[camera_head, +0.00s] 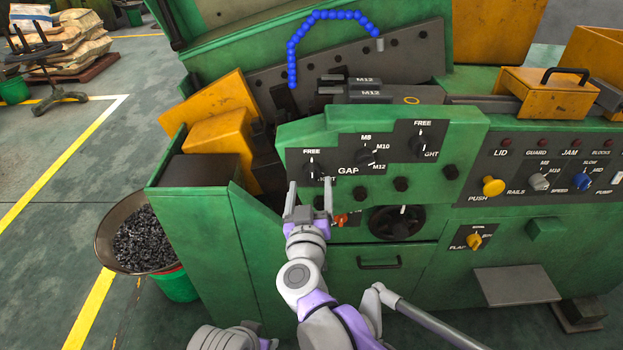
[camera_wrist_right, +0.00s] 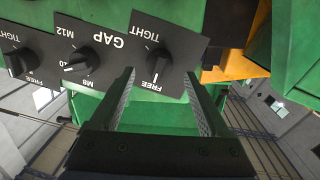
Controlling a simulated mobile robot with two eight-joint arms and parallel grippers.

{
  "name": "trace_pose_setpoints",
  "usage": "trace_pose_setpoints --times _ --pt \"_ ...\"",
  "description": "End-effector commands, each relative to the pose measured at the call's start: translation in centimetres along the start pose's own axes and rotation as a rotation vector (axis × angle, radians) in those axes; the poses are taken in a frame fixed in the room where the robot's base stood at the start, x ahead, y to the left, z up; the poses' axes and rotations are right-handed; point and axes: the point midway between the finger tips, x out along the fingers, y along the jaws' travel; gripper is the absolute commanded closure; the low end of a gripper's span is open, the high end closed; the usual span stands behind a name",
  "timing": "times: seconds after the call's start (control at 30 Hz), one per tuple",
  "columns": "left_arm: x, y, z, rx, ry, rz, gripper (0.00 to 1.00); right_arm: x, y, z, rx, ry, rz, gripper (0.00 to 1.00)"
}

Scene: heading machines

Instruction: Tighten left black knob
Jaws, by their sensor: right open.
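The left black knob (camera_head: 311,171) sits on the dark GAP panel at the upper left of the green machine front. It shows in the right wrist view, turned upside down (camera_wrist_right: 160,60); its white mark points toward FREE. My right gripper (camera_head: 310,190) is just below and in front of this knob. In the right wrist view its two fingers (camera_wrist_right: 160,78) are spread apart and empty, with the knob ahead, between and beyond the tips. The fingers do not appear to touch it. The head view partly hides the TIGHT label. My left gripper is not in view.
Middle (camera_head: 364,157) and right (camera_head: 417,144) black knobs are on neighbouring panels. Below are several black bolts, an orange-red knob (camera_head: 341,220) and a black handwheel (camera_head: 397,222). A bowl of dark parts (camera_head: 112,258) stands at left. Open floor lies farther left.

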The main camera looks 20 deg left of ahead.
Motion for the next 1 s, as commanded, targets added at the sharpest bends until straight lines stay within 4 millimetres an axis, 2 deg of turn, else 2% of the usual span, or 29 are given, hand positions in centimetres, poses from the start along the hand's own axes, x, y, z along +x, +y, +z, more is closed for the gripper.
trace_pose_setpoints --times 0.1,0.23,0.57,0.67,1.0 --pt "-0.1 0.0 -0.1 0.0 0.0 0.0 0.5 1.9 0.1 0.0 -0.001 -0.001 0.001 0.2" --pt "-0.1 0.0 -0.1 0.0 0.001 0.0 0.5 3.0 0.1 0.0 0.0 0.0 0.001 0.2" --pt "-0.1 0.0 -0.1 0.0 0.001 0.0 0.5 3.3 0.1 0.0 0.0 0.0 0.0 0.2" --pt "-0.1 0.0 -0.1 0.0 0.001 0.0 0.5 3.3 0.0 0.0 0.0 0.0 0.0 0.35" --pt "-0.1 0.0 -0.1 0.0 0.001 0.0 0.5 3.3 0.0 0.0 0.0 0.0 0.0 0.96"
